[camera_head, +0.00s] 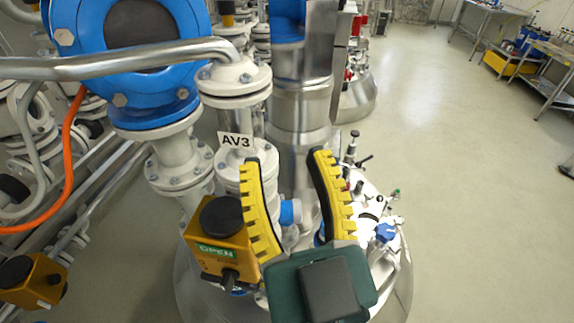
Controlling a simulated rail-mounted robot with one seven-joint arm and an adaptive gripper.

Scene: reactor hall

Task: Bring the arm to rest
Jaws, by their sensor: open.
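My gripper (292,167) shows in the lower middle of the head view, with two yellow, black-backed toothed fingers spread apart. It is open, and nothing shows held between the fingers. Behind the fingers stand a shiny metal column (299,105) and the white flanged pipe with the AV3 label (236,141). A yellow valve actuator (220,245) with a black knob and a green OPEN sign is close to the left finger. I cannot tell whether they touch. My gripper's dark green body hides part of the steel vessel (397,298) below.
A large blue flanged fitting (100,101) and a grey pipe (110,64) fill the upper left. An orange hose (68,150) hangs at the left. A second yellow actuator (32,280) is at the lower left. Open floor (478,170) lies to the right, with benches (545,75) beyond.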

